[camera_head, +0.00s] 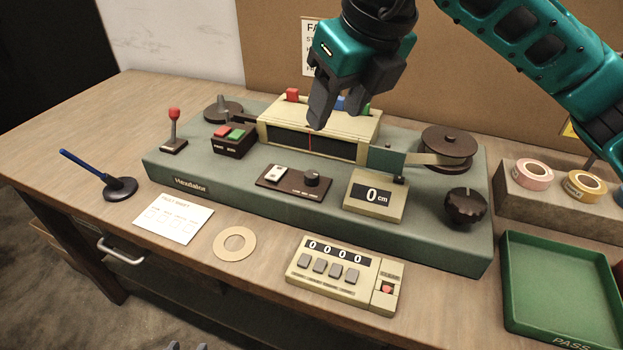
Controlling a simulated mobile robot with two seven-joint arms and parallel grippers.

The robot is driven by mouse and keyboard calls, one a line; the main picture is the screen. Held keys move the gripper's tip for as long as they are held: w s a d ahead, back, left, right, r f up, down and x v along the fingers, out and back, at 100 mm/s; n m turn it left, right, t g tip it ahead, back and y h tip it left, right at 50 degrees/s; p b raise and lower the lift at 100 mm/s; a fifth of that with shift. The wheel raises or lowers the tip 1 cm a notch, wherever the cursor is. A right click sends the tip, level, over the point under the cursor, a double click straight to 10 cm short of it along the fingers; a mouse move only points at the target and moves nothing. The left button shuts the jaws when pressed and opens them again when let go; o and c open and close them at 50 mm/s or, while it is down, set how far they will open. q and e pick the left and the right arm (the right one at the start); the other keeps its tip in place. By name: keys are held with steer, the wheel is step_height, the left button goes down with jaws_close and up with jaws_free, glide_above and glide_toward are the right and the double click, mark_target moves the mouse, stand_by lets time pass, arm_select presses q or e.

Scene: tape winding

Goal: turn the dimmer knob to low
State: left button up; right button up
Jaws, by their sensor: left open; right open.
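The dimmer knob (312,178) is a small dark round knob on a brown panel (290,188) at the front middle of the green machine. The knob's setting is too small to read. My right gripper (333,114) is open and empty, in front of the cream housing, above and behind the knob and apart from it. My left gripper (188,346) shows only its grey fingertips at the bottom edge. They are apart and empty, well away from the knob.
The cream display (376,197) reads 0 cm, right of the panel. A larger black knob (465,206) and a reel (448,145) are further right. A red-tipped lever (174,130) stands left; a green tray (560,290) is right.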

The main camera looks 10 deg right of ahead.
mark_target(312, 174)
steer(key=b+x, duration=0.1)
steer(key=x, duration=0.6)
steer(key=b+x, duration=0.1)
steer(key=x, duration=0.6)
steer(key=shift+s+d+f, duration=0.1)
steer(key=shift+s+f, duration=0.05)
steer(key=shift+f, duration=0.15)
jaws_close()
